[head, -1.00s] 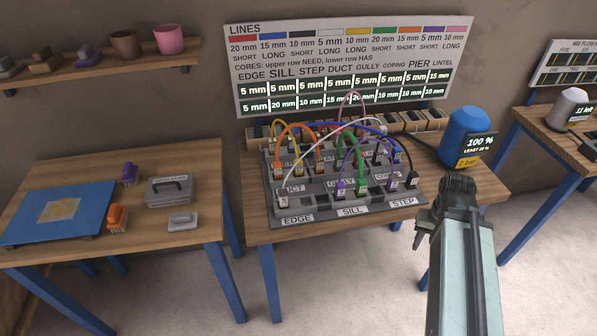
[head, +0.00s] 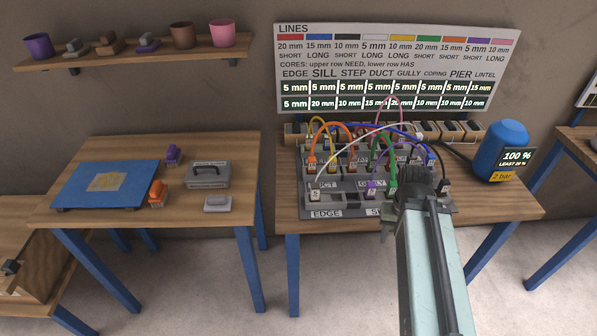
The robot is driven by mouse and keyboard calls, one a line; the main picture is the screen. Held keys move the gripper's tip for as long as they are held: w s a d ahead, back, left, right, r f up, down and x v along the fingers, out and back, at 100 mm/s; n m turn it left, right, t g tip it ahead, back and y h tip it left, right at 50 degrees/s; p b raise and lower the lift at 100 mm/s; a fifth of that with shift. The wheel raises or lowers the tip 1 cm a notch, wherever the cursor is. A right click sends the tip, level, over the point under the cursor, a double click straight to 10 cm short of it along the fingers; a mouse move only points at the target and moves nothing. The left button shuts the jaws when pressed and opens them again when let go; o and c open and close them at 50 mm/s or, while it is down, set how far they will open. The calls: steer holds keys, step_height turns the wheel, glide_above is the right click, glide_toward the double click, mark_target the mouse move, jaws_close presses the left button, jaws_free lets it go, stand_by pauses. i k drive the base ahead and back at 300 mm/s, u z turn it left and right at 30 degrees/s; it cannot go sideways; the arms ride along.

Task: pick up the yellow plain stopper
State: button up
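I cannot make out a yellow plain stopper in the head view. A yellow cable (head: 313,128) arches over the left of the grey plug panel (head: 345,198), among orange, blue, green, purple, pink and white cables. My gripper (head: 428,182) is a dark end on the pale arm, in front of the panel's right part. It hides part of the panel's right side and front labels. Its fingers cannot be made out, so its opening and any hold are unclear.
A row of wooden blocks (head: 458,130) stands behind the panel. A blue tank (head: 502,150) stands right of it. A shelf (head: 100,57) holds pots. Floor shows between the tables.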

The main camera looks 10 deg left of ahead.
mark_target(331, 166)
steer(key=u, duration=3.65)
steer(key=k, duration=1.5)
steer(key=z, duration=1)
steer(key=i, duration=1.7)
steer(key=u, duration=0.1)
